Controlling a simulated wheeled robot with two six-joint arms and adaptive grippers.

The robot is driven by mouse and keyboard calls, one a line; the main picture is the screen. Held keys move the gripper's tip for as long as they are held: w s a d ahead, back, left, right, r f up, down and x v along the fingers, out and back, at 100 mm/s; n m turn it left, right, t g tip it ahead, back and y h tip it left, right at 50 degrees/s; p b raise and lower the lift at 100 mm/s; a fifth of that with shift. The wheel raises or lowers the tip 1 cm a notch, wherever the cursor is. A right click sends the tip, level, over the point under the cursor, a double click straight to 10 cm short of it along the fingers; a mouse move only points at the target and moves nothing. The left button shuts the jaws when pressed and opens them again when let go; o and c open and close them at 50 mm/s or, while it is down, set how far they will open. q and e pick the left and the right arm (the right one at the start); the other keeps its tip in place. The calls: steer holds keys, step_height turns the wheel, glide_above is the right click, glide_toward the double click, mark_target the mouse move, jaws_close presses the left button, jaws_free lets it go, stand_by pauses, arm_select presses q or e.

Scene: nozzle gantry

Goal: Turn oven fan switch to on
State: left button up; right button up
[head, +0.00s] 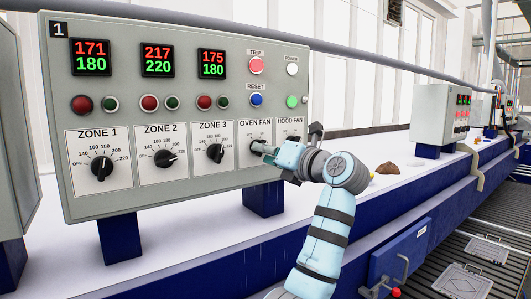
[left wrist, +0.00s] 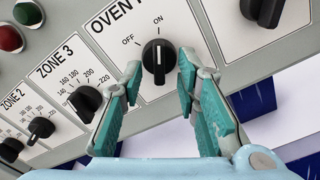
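The oven fan switch (left wrist: 158,60) is a black knob on the grey control panel. Its white mark points up in the left wrist view, roughly at the ON label, with OFF to its left. In the head view the switch is partly hidden behind my left gripper (head: 268,154), under the OVEN FAN label. My left gripper also shows in the left wrist view (left wrist: 159,78), its green-padded fingers open on either side of the knob. Narrow gaps seem to show between knob and fingertips. My right gripper is not in view.
The hood fan switch (left wrist: 263,10) is close to the right of the oven fan switch. The zone 3 knob (head: 216,152) is to its left. The trip (head: 256,65) and reset (head: 256,99) buttons are above. The panel (head: 190,22) stands on blue legs.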

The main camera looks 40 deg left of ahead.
arm_select(q)
steer(key=v, duration=1.1)
steer(key=shift+d, duration=0.15)
